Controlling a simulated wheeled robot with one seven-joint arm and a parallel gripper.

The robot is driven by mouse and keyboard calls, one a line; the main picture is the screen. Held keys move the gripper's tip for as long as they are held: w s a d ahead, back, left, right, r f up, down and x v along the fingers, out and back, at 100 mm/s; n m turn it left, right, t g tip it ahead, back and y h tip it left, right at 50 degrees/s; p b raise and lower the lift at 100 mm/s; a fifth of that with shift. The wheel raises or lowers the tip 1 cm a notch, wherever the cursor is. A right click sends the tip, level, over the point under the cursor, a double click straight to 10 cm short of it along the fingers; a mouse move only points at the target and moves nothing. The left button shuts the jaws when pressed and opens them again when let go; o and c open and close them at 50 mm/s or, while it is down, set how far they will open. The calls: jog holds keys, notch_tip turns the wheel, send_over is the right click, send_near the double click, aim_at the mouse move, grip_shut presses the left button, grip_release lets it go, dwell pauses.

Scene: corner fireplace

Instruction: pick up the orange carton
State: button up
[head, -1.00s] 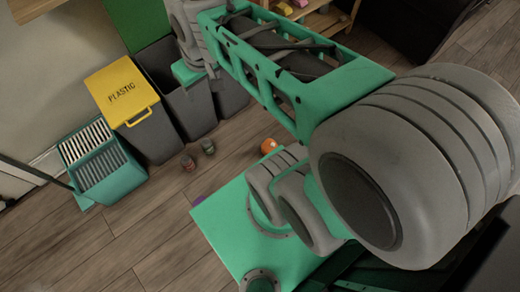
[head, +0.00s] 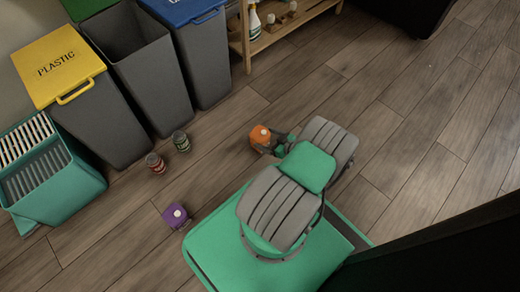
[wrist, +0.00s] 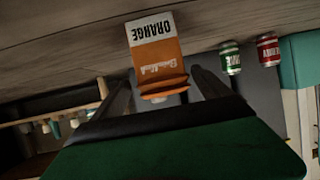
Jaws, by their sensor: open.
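The orange carton (head: 261,135) stands on the wooden floor in the head view, with a pale cap on top. In the wrist view, the orange carton (wrist: 157,52) is orange and white with "ORANGE" lettering, and appears inverted. My gripper (head: 281,146) is low beside the carton, on its right in the head view. In the wrist view my gripper (wrist: 162,80) is open, and the carton's capped end shows between its two dark fingers. I cannot tell whether either finger touches the carton.
A red can (head: 155,163), a green can (head: 181,141) and a purple carton (head: 175,215) stand on the floor to the left. Bins, including a yellow-lidded one (head: 60,68), a teal slatted crate (head: 50,175) and a wooden shelf (head: 285,35) border the floor. Floor to the right is clear.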

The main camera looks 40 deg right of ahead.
jog(key=shift+s+a+f, duration=0.1)
jog(key=shift+s+f, duration=0.05)
jog(key=shift+f, duration=0.3)
jog(key=shift+s+a+f, duration=0.1)
jog(key=shift+s+f, duration=0.05)
jog(key=shift+f, duration=0.25)
jog(key=shift+w+f+t+b, duration=0.2)
jog(key=shift+w+t+b, duration=0.1)
jog(key=b+x, duration=0.2)
jog(key=x, duration=0.4)
jog(key=shift+w+f+b, duration=0.1)
jog(key=shift+w+b, duration=0.3)
jog(key=c, duration=1.4)
jog(key=shift+c, duration=0.2)
notch_tip(320, 180, up, 10)
jog(key=p, duration=0.6)
